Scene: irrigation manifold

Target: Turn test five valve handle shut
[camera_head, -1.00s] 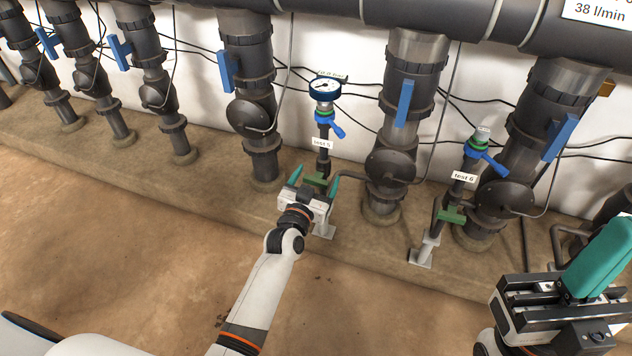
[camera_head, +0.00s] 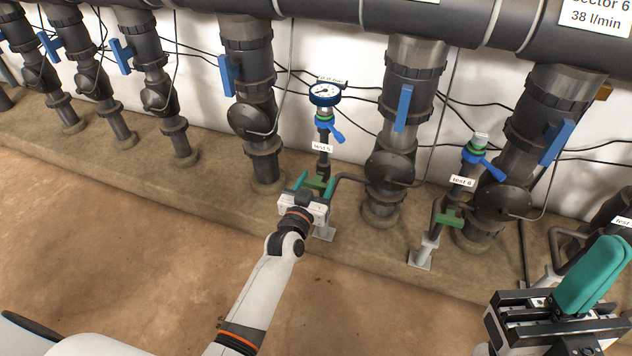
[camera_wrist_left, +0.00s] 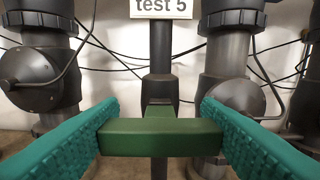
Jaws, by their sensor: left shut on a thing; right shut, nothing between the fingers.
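The test 5 valve handle is a green bar (camera_wrist_left: 160,138), low on the dark riser under the "test 5" label (camera_head: 322,146). In the left wrist view the bar lies crosswise between the two teal fingers, its ends against them. My left gripper (camera_head: 317,183) is shut on this handle; in the head view the handle (camera_head: 318,186) shows partly between the fingers. A round gauge (camera_head: 324,93) and a blue lever (camera_head: 331,132) sit above on the same riser. My right gripper (camera_head: 592,275) is shut and empty at the lower right, away from the pipes.
The test 6 riser with its own green handle (camera_head: 449,218) stands to the right. Thick dark pipes with blue levers (camera_head: 403,108) stand behind on a concrete ledge (camera_head: 215,199). Thin black cables cross the white wall. The brown floor (camera_head: 120,235) in front is clear.

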